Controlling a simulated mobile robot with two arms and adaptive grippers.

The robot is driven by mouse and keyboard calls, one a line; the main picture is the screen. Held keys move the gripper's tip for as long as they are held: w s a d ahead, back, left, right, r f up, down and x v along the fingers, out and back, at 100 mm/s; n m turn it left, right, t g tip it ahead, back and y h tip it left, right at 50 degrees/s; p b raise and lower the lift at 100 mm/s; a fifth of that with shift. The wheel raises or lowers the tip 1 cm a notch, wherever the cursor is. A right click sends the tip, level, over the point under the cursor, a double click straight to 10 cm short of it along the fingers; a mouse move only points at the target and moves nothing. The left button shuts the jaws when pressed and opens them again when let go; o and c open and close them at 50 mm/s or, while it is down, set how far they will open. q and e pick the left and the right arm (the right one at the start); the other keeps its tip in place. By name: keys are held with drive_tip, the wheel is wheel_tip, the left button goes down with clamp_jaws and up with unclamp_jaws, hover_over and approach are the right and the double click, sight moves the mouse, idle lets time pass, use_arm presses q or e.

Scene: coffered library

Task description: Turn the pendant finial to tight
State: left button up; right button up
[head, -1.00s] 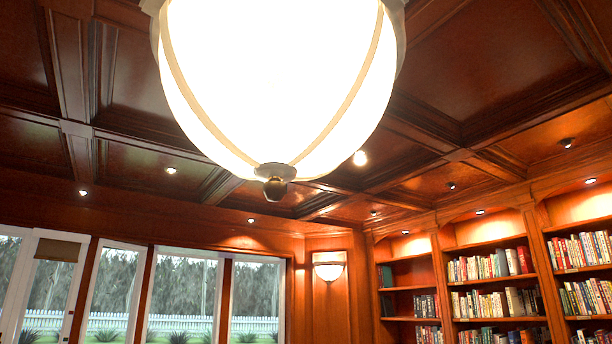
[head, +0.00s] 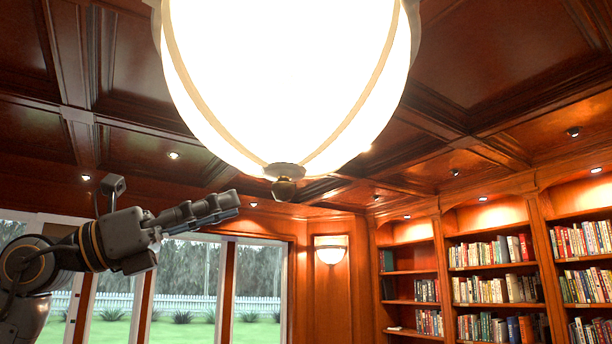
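The pendant lamp (head: 285,80) hangs at the top middle of the head view, a bright white glass bowl with tan ribs. Its finial (head: 284,189) is a small dark bronze knob below a round cap at the lowest point of the bowl. My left gripper (head: 236,206) reaches in from the left, its fingers pointing right towards the finial. A gap is left between the fingertips and the finial, so they do not touch. The fingers overlap in this side view, and how far apart they are cannot be seen. My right gripper is out of view.
A dark coffered wood ceiling (head: 500,60) with small spotlights spans above. Bookshelves (head: 490,270) stand at the right and a lit wall sconce (head: 330,252) hangs in the back corner. Windows (head: 255,290) fill the back left. The air right of the finial is free.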

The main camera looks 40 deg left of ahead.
sight(294, 185)
use_arm(q)
drive_tip(key=p+x, duration=0.5)
drive_tip(key=x, duration=0.8)
drive_tip(key=shift+w+d+p, duration=0.25)
drive_tip(key=shift+p, duration=0.1)
drive_tip(key=shift+r, duration=0.15)
drive_tip(key=shift+c, duration=0.4)
clamp_jaws()
